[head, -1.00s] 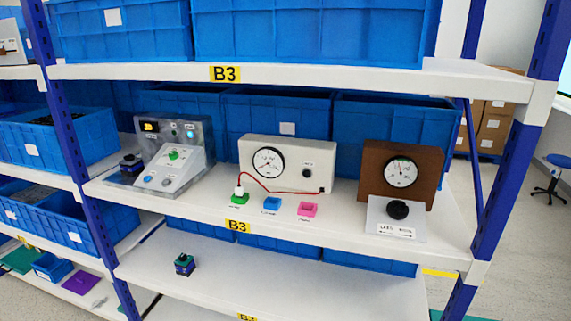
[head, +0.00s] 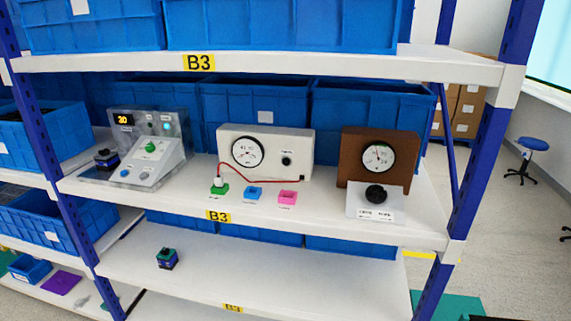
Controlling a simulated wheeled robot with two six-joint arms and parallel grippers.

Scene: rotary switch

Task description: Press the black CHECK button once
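A small round black button (head: 287,161) sits on the right of the front of a white box (head: 222,150). The print beside it is too small to read. A round dial gauge (head: 247,151) is on the left of the same box. A brown panel (head: 349,158) with another gauge stands to the right, with a larger black knob (head: 376,193) on a white sloped base in front of it. Neither of my grippers is in the head view, and nothing covers the button.
A grey console (head: 171,165) with a lit display and a green knob stands at the left of the shelf. Green (head: 219,191), blue (head: 254,194) and pink (head: 287,197) sockets lie in front of the white box, a red cable running to the green one. Blue bins (head: 263,100) stand behind.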

